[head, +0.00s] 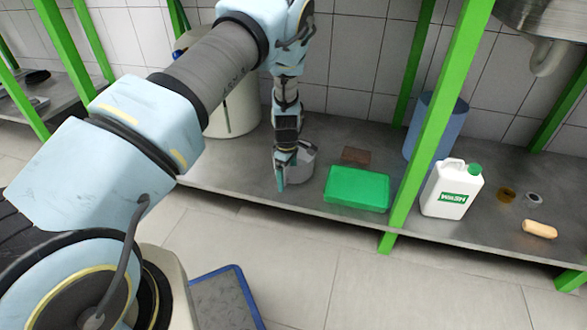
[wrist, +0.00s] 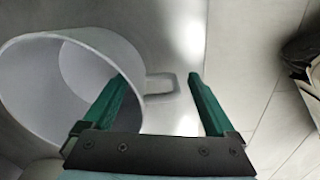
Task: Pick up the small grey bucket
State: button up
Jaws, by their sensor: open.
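The small grey bucket (head: 302,168) stands on the metal shelf, partly hidden behind my gripper (head: 283,172) in the head view. In the wrist view the bucket (wrist: 90,45) fills the left side, with its open mouth showing. Nothing is gripped.
A green box (head: 357,188) and a brown block (head: 355,155) sit right of the bucket. A large pale container (head: 235,108) stands behind on the left. A green post (head: 428,125), a blue cylinder (head: 447,115) and a white jug (head: 452,190) are farther right. The shelf's front edge is close.

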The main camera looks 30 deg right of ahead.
grip_shut()
dwell(0.7)
